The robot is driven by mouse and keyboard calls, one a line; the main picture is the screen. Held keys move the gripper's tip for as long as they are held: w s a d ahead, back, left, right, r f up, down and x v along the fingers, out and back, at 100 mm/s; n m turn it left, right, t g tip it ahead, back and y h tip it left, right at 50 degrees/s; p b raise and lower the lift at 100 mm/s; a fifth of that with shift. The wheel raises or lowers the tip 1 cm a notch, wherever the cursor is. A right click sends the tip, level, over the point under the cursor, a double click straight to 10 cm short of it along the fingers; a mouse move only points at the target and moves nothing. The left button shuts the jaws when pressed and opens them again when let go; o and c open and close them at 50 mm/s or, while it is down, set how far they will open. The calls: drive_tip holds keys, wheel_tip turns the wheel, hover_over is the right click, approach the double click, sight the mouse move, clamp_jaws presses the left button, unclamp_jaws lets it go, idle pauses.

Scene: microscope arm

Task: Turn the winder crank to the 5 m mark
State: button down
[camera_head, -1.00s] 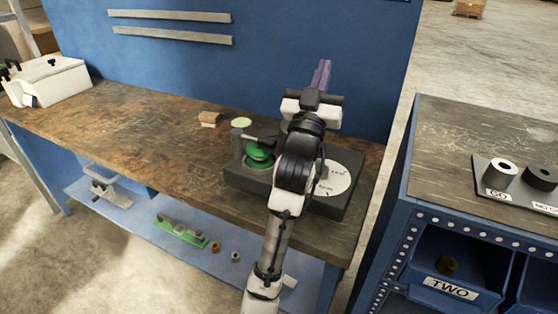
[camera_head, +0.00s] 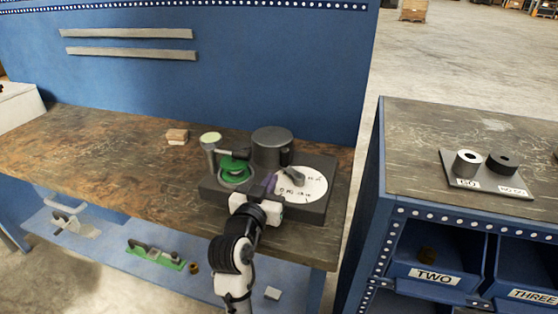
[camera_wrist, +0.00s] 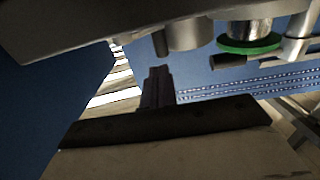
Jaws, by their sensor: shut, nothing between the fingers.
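The winder is a dark base (camera_head: 222,190) on the bench, with a green spool (camera_head: 235,166) at left and a white marked dial (camera_head: 312,190) at right. A grey crank-like lever (camera_head: 293,177) lies over the dial; the marks are too small to read surely. My gripper (camera_head: 269,184) has purple fingers, shut and empty, at the dial's left edge. Whether they touch the lever is unclear. In the wrist view the shut fingers (camera_wrist: 157,86) stand near a grey cylinder (camera_wrist: 183,38), with the green disc (camera_wrist: 250,46) to the right.
A dark drum (camera_head: 272,143) and a post with a pale green top (camera_head: 210,140) stand at the winder's back. A wooden block (camera_head: 177,136) lies left on the bench (camera_head: 90,155). A second bench with gauge cylinders (camera_head: 468,163) stands right. The bench left of the winder is mostly clear.

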sight(283, 158)
drive_tip(key=p+x, duration=0.2)
drive_tip(key=x, duration=0.5)
drive_tip(key=shift+r, duration=0.1)
drive_tip(key=shift+w+d, duration=0.1)
drive_tip(key=shift+w, duration=0.2)
drive_tip(key=shift+w+d, duration=0.15)
drive_tip(key=shift+w, duration=0.45)
drive_tip(key=shift+s, duration=0.15)
